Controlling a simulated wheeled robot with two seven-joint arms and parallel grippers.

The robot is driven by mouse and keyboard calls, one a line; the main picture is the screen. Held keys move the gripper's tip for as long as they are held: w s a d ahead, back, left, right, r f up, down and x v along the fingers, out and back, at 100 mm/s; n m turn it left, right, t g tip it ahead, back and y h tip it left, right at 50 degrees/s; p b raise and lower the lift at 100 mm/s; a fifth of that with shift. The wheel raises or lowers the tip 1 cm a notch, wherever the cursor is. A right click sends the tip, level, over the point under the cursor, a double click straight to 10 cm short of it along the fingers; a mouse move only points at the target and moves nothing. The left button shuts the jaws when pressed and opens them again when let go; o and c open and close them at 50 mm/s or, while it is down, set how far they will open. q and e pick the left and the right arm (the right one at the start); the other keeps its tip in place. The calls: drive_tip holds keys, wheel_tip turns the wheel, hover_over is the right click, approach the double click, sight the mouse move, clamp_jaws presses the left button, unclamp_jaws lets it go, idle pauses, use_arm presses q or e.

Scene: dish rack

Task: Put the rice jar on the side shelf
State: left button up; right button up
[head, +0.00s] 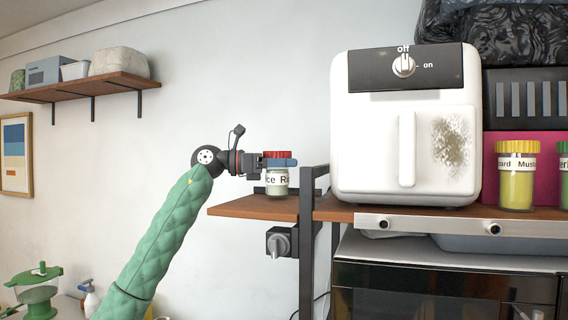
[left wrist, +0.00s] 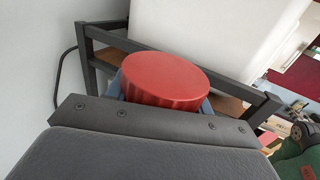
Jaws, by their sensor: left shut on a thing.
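The rice jar (head: 277,181) has a red lid, a white label reading "ce R" and pale contents. My left gripper (head: 280,162) is shut on it just below the lid, and the jar is upright. The jar is at the side shelf (head: 253,207), a wooden board left of the air fryer. Its base looks at or just above the board; I cannot tell whether it touches. In the left wrist view the red lid (left wrist: 164,78) fills the middle, with the gripper's fingers on both sides of it. My right gripper is not in view.
A dark metal frame post (head: 306,230) stands right of the side shelf. The white air fryer (head: 404,125) and a mustard jar (head: 516,175) stand on the main shelf to the right. A wall shelf (head: 80,88) with containers hangs at the upper left.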

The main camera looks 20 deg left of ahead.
use_arm(q)
drive_tip(key=shift+f, duration=0.1)
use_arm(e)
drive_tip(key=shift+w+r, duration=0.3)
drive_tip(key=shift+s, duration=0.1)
use_arm(q)
drive_tip(key=shift+f, duration=0.1)
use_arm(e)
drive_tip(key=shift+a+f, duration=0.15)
use_arm(q)
drive_tip(key=shift+f, duration=0.15)
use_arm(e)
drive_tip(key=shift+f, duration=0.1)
use_arm(q)
drive_tip(key=o, duration=1.3)
